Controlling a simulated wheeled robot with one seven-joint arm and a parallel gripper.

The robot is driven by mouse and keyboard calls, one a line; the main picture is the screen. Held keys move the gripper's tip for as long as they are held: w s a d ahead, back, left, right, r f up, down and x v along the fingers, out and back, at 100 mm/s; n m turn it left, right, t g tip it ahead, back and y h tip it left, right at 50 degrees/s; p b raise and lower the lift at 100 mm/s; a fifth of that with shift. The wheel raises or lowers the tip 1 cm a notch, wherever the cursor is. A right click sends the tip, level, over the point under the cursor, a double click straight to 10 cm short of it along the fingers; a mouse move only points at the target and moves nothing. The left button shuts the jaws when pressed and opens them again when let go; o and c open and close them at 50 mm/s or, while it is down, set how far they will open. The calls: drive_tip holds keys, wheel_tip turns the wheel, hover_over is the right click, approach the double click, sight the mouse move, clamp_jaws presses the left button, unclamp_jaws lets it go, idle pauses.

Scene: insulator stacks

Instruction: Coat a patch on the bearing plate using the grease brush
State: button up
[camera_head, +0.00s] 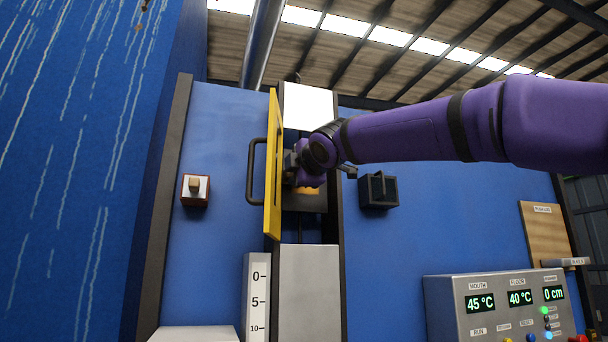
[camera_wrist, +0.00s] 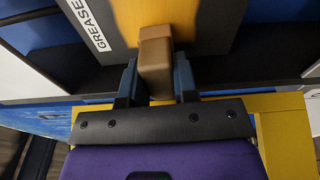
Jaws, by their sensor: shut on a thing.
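My gripper (camera_wrist: 154,84) is shut on a tan-brown block-shaped piece (camera_wrist: 155,50), which looks like the handle of the grease brush. The brush's bristles are not visible. In the head view my wrist is at the opening beside the yellow door (camera_head: 272,175), and the fingers are mostly hidden. I cannot make out the bearing plate for certain.
The yellow door stands open, edge towards me, with a dark handle (camera_head: 252,180). A dark box (camera_head: 378,190) and a small switch box (camera_head: 195,190) are on the blue wall. A grey display console (camera_head: 500,310) stands lower right. A wooden board (camera_head: 545,232) hangs at the far right.

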drive_tip(key=shift+a+r, duration=0.1)
drive_tip(key=shift+r, duration=0.25)
drive_tip(key=w+d, duration=0.2)
drive_tip(key=d, duration=0.5)
drive_tip(key=shift+d, duration=0.15)
idle(0.5)
drive_tip(key=shift+a+v, duration=0.15)
drive_tip(key=shift+v, duration=1.3)
drive_tip(key=shift+a+v, duration=0.15)
drive_tip(key=shift+v, duration=1.35)
drive_tip(key=shift+s, duration=0.2)
